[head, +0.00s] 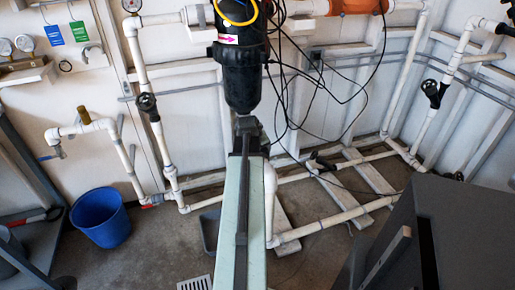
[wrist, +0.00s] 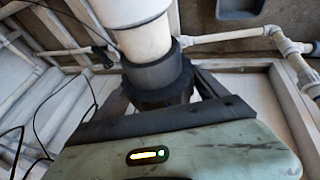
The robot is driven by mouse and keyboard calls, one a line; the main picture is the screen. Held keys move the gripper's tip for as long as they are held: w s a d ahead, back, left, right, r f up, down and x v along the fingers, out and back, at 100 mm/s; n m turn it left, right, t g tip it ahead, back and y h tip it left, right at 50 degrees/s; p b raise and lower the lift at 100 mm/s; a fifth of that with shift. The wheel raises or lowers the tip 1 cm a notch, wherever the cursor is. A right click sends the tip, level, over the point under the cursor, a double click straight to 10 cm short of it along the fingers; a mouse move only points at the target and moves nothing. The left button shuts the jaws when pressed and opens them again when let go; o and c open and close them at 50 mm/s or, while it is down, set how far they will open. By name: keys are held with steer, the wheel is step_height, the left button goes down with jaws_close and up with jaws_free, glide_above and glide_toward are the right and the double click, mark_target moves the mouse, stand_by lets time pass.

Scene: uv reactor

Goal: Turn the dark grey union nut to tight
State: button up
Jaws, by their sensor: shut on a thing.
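The dark grey union nut (wrist: 165,97) shows in the wrist view as a dark ring below a lighter grey collar (wrist: 156,70) on a thick white pipe (wrist: 143,35). My gripper (wrist: 163,92) is shut on the nut, with one dark finger on each side of it. The palm hides the lower part of the nut. In the head view my gripper (head: 247,126) is just below the black filter housing (head: 241,75), at the far end of my arm. The nut cannot be made out there behind my gripper and arm.
White pipes (head: 320,225) run low along the wall and floor. Black cables (head: 325,85) hang loosely right of the housing. A blue bucket (head: 101,217) stands on the floor at left. A dark grey cabinet (head: 455,225) fills the lower right.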

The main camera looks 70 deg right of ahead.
steer(key=m+t+y, duration=0.1)
steer(key=t+y, duration=0.1)
steer(key=t, duration=0.1)
steer(key=shift+s, duration=0.15)
steer(key=shift+t+y, duration=0.5)
steer(key=shift+y, duration=0.2)
steer(key=o, duration=1.3)
steer(key=shift+r, duration=0.1)
steer(key=p+v, duration=0.7)
steer(key=v, duration=0.1)
